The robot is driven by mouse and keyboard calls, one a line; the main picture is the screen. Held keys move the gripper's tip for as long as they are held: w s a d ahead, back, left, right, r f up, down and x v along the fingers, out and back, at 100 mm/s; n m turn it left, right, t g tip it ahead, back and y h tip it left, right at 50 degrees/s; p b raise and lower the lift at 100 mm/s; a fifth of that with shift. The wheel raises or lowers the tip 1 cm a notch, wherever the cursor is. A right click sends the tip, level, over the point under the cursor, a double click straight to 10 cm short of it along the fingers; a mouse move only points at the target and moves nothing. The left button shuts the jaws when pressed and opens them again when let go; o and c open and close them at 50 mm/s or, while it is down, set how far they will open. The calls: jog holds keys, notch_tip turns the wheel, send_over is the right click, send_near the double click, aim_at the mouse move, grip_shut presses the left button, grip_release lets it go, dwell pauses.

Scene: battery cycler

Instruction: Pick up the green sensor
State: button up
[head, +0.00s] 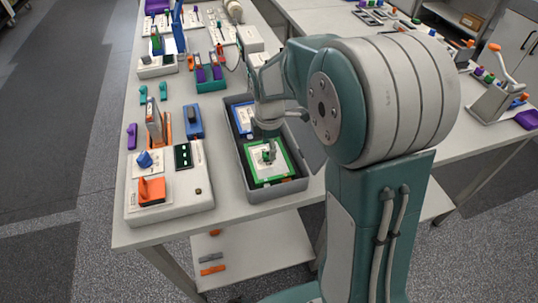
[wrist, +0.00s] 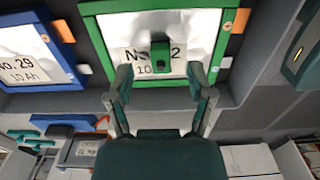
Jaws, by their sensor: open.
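A small green sensor (wrist: 161,54) stands on a white pouch cell in a green frame (wrist: 97,47), which bears a partly covered "No." label. In the head view the sensor (head: 268,155) shows on the green-framed cell (head: 251,176) at the near end of a grey bin (head: 242,167). My gripper (wrist: 159,71) is open, with one finger on each side of the sensor in the wrist picture. I cannot tell whether the fingers touch it. In the head view my wrist hangs over the bin and partly hides its middle.
A blue-framed cell (head: 242,117) lies at the bin's far end; it also shows in the wrist view (wrist: 62,28). A white device with an orange block and blue knob (head: 178,207) stands left of the bin. Racks and small coloured parts crowd the bench behind.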

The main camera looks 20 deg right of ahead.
jog(key=shift+a+f, duration=0.2)
jog(key=shift+f, duration=0.95)
grip_shut()
